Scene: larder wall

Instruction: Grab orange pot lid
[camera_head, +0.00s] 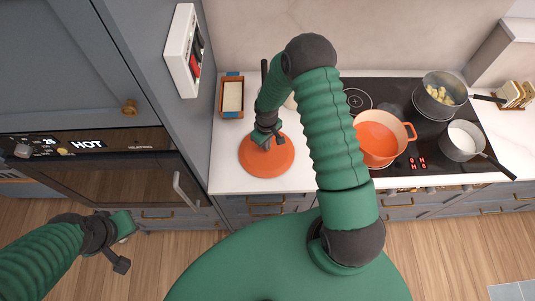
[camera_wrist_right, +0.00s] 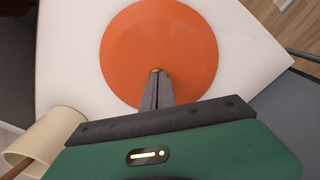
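The orange pot lid (camera_head: 268,165) is a round disc at the left end of the white counter, near its front edge. It also shows in the right wrist view (camera_wrist_right: 160,35), with a small brass knob (camera_wrist_right: 155,71) at its middle. My right gripper (camera_wrist_right: 156,76) is over the lid, its two fingers close together at the knob and seemingly shut on it. In the head view my right gripper (camera_head: 265,142) covers the knob. I cannot tell whether the lid is lifted. My left gripper (camera_head: 118,250) is low at the left, away from the counter, its fingers unclear.
An orange pot (camera_head: 378,143) without a lid stands on the black hob (camera_head: 397,91). Two grey pans, one with yellow pieces (camera_head: 438,93) and one with white contents (camera_head: 461,138), stand to its right. A tall oven cabinet (camera_head: 80,70) borders the left.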

